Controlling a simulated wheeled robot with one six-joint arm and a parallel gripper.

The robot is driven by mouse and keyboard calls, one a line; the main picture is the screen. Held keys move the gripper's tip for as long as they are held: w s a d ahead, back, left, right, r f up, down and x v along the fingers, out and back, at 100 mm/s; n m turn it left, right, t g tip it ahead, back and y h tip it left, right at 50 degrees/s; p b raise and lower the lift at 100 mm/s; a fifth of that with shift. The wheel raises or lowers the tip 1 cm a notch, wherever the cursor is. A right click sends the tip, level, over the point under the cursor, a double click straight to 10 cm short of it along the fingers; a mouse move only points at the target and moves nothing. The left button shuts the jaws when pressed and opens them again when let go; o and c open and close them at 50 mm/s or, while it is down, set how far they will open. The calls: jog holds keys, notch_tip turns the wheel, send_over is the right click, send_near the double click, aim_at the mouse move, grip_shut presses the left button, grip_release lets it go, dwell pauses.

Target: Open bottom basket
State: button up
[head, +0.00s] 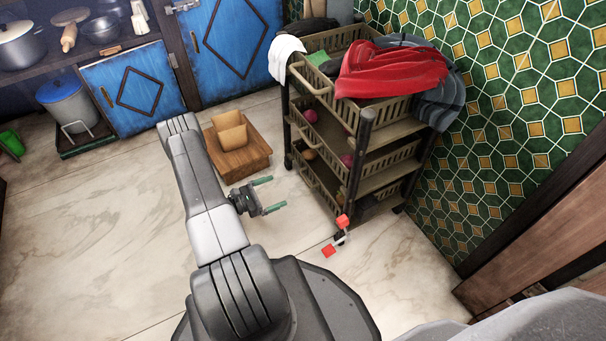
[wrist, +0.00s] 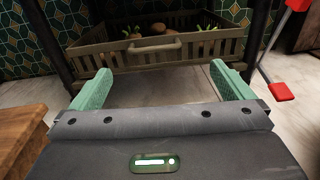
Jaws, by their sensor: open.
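The bottom basket (wrist: 190,55) is a brown slatted drawer low in the rolling cart, seen from its front in the wrist view. It has a bar handle (wrist: 152,47) on its front and holds round brown produce with green tops. In the head view the basket is mostly hidden by the cart's frame. My gripper (head: 277,193) is at the cart's left side, low over the floor, with green fingers pointing at the cart. In the wrist view its fingers (wrist: 160,88) are open and empty, apart from the handle, which lies ahead between them.
The cart (head: 366,125) carries upper baskets, a red cloth (head: 390,71) and a white cloth (head: 286,52). A wooden crate (head: 243,159) stands left of the cart, close to my arm. A red-ended object (head: 340,232) is at the cart's near corner. The floor at left is clear.

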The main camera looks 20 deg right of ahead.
aim_at(305, 178)
jog(key=shift+n+t, duration=0.4)
jog(key=shift+t, duration=0.1)
jog(key=shift+w+d+f+b, duration=0.3)
jog(key=shift+d+b, duration=0.35)
jog(key=shift+d, duration=1.6)
jog(key=shift+w+d+f+b, duration=0.25)
jog(key=shift+d+b, duration=0.35)
jog(key=shift+d, duration=1.7)
jog(key=shift+w+d+f+b, duration=0.3)
jog(key=shift+d+b, duration=0.35)
jog(key=shift+d, duration=1.6)
